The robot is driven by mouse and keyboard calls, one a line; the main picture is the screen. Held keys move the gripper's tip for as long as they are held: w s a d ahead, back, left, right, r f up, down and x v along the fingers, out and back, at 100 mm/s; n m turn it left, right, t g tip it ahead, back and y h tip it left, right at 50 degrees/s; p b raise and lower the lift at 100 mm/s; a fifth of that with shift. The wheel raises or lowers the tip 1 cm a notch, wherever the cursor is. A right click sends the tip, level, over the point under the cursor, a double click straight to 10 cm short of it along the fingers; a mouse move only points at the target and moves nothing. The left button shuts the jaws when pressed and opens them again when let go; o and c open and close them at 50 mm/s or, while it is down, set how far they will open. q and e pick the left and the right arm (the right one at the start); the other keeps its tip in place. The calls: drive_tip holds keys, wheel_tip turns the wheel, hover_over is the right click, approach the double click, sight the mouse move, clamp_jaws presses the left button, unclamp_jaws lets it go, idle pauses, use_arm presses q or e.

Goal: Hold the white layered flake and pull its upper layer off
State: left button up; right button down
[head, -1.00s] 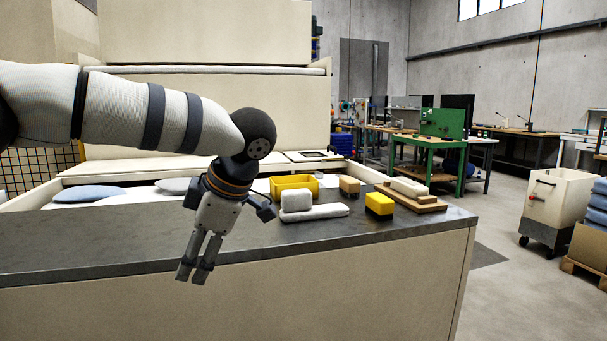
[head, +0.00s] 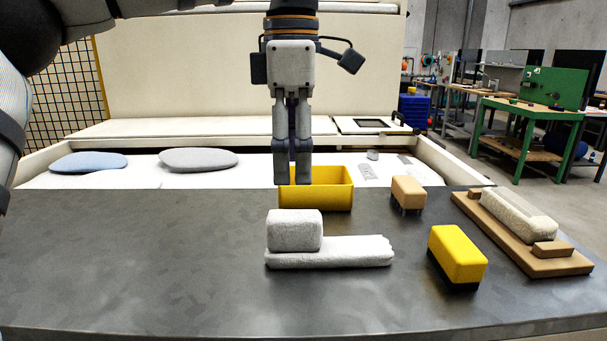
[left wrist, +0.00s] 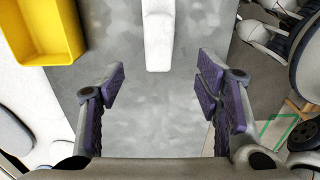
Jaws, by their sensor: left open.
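The white layered flake (head: 330,252) lies on the dark grey bench top. It has a long flat lower layer, with a rounded block-like upper layer (head: 294,230) at its left end. My left gripper (head: 293,182) points down above and behind the flake, in front of the yellow bin, apart from both. In the left wrist view my left gripper (left wrist: 161,88) is open, with nothing between its fingers. A white piece (left wrist: 157,35) shows at the top of that view; I cannot tell which part of the flake it is. My right gripper is not in view.
A yellow bin (head: 318,202) stands behind the flake. A tan brush (head: 408,193), a yellow-topped block (head: 457,254) and a wooden board (head: 549,265) bearing a white bar (head: 518,216) stand to the right. The bench (head: 140,265) is clear at left.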

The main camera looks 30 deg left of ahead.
sight(294, 214)
use_arm(q)
wheel_tip(294, 214, down, 10)
drive_tip(key=shift+w+r, duration=0.1)
drive_tip(key=shift+r, duration=0.15)
drive_tip(key=c, duration=1.2)
drive_tip(key=o, duration=1.2)
drive_tip(key=shift+o, duration=0.2)
drive_tip(key=shift+o, duration=1.3)
